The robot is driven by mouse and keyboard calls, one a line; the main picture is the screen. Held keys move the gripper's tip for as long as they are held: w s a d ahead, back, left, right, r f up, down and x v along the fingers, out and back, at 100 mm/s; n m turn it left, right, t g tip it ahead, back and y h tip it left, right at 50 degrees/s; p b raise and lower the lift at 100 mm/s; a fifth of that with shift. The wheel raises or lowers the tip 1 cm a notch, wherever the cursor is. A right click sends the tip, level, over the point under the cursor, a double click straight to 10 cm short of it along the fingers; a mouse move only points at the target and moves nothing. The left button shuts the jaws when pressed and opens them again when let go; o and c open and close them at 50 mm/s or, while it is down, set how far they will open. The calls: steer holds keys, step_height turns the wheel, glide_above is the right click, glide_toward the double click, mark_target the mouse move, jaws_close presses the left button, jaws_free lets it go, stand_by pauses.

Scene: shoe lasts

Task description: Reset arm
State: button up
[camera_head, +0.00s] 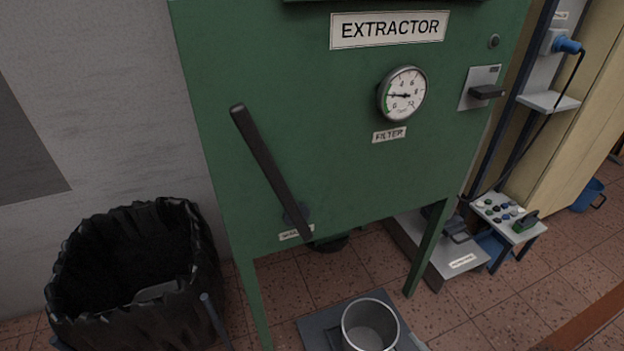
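My arm and gripper do not show in this head camera view. A green cabinet (330,140) fills the middle, with an "EXTRACTOR" sign (388,30) near its top. A round pressure gauge (403,94) sits on its front above a "FILTER" label (389,135). A long black lever (268,168) slants down across the front to a pivot at lower left. A grey switch box (480,87) with a black handle is on the right of the front.
A bin with a black liner (205,235) stands at left by the wall. A metal pot (371,318) stands on a grey plate (318,325) below the cabinet. A small control table (530,235) and a blue bucket (588,194) are at right. Some tiled floor (500,320) is bare.

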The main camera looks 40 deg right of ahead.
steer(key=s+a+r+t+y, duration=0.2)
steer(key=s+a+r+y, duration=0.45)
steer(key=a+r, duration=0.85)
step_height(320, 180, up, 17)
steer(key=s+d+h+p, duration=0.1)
steer(key=p, duration=1.5)
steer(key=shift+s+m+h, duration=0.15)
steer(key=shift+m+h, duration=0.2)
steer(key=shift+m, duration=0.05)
